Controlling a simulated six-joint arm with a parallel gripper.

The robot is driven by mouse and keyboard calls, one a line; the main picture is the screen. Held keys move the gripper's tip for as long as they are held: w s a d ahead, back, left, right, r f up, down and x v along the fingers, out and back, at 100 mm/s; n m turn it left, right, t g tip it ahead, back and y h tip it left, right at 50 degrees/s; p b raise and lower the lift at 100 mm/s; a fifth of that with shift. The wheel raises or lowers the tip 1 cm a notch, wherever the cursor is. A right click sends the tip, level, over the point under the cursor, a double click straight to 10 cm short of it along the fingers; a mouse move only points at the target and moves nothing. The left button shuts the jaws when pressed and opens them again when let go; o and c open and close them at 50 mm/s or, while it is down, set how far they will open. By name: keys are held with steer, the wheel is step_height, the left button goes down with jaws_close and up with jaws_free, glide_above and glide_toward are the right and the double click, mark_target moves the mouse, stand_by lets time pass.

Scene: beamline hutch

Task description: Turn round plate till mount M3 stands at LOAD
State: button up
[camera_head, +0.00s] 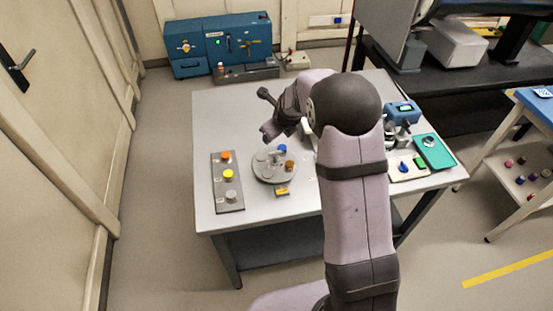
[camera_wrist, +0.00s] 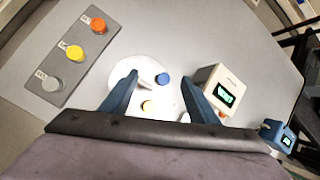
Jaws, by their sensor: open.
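The round plate (camera_head: 262,172) is a grey disc on the table, with small mounts on it; it shows as a pale disc in the wrist view (camera_wrist: 122,68). A blue piece (camera_wrist: 162,79) and an orange-tan piece (camera_wrist: 148,106) stand on it, and some mounts are pale. I cannot read which is M3. A yellow label (camera_head: 282,191) lies at the plate's front edge; its text is too small to read. My gripper (camera_wrist: 166,82) is open above the plate, its two blue fingers either side of it, with nothing visibly held. My arm hides part of the table in the head view.
A dark grey strip (camera_head: 229,203) with orange, yellow and grey knobs lies left of the plate. A white box with a green display (camera_wrist: 227,92) stands right of the plate.

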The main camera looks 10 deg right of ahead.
mark_target(276, 154)
steer(key=s+n, duration=0.1)
steer(key=n, duration=0.9)
steer(key=s+n+g, duration=0.1)
steer(key=n, duration=1)
steer(key=s+f+n+g, duration=0.1)
steer(key=s+n, duration=0.1)
steer(key=n, duration=0.8)
steer(key=shift+f, duration=0.1)
steer(key=shift+p+x, duration=1.4)
steer(key=shift+x, duration=2.25)
